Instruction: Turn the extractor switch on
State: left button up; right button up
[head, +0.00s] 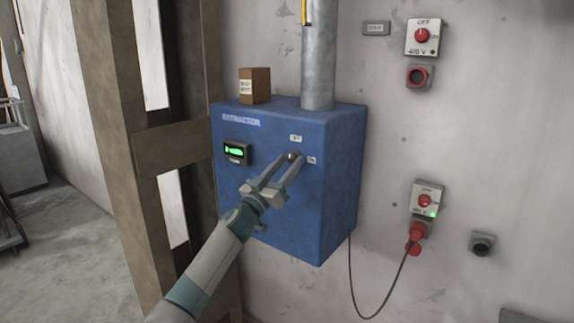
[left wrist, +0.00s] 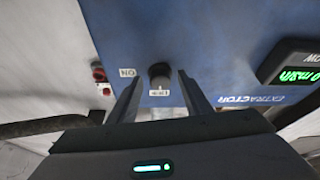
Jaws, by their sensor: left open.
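The extractor is a blue box (head: 325,190) on the wall. Its switch is a small dark round knob (head: 293,155) on the front face, with one white label above it and another to its right. In the left wrist view the knob (left wrist: 160,75) shows upside down, with the ON label (left wrist: 127,72) beside it. I cannot tell which way the knob points. My left gripper (head: 287,163) is open at the knob, one finger on each side. In the left wrist view gaps show between the knob and both fingers (left wrist: 160,82). My right gripper is not in view.
A green-lit display (head: 237,152) sits left of the knob. A brown box (head: 255,86) and a metal duct (head: 318,55) stand on top. Wall switches (head: 423,37) and a red plug (head: 417,231) with a cable are to the right. A wooden post (head: 118,120) stands left.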

pick_arm(q)
jog(key=shift+c, duration=0.4)
jog(key=c, duration=1)
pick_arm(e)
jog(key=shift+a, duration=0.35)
